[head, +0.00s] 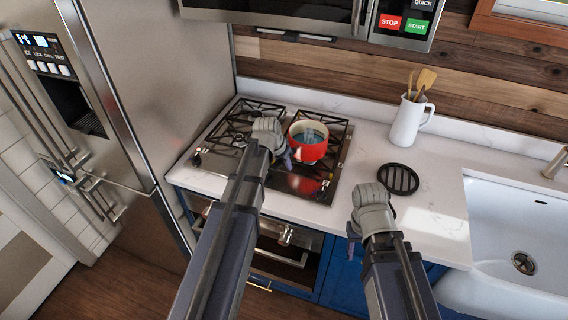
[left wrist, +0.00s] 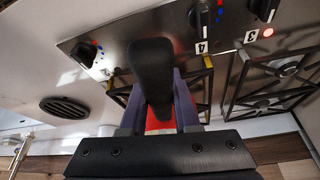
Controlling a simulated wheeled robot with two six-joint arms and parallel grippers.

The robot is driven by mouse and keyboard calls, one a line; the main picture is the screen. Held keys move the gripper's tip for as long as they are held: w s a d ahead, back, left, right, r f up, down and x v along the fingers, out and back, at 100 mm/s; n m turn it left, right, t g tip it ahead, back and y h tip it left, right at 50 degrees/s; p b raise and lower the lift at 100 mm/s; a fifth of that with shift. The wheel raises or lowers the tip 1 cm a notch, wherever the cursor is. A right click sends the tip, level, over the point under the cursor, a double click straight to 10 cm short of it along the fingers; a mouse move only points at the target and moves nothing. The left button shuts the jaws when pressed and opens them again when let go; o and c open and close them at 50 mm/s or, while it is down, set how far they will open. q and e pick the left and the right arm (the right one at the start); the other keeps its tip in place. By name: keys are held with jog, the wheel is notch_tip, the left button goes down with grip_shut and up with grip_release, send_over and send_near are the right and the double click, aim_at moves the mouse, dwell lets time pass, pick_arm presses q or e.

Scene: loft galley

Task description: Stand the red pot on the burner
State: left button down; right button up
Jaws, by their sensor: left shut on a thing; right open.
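The red pot (head: 308,150) is over the right side of the gas cooktop (head: 238,172), upright, with blue-grey contents and steam-like wisps. I cannot tell whether its base touches the grate. My left gripper (head: 286,160) is at its near left side. In the left wrist view, the purple fingers of the left gripper (left wrist: 152,105) are shut on the pot's black handle (left wrist: 152,70), and a bit of red pot shows between them. The burner under the pot is hidden. My right gripper (head: 354,232) is open and empty over the counter's front edge.
A round black trivet (head: 398,179) lies on the white counter (head: 345,195) right of the cooktop. A white jug (head: 408,124) with wooden utensils stands behind. The sink (head: 520,215) is at right, the fridge (head: 185,90) at left. A red light (left wrist: 268,32) glows beside the number 3.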

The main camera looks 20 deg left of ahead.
aim_at(279, 161)
pick_arm(q)
jog(key=shift+f+b, duration=0.35)
jog(key=shift+b, duration=0.05)
dwell(0.4)
jog(key=c, duration=0.6)
grip_release()
jog(key=shift+o, duration=0.2)
jog(key=p+v, duration=0.7)
jog(key=v, duration=0.1)
jog(key=shift+f, duration=0.1)
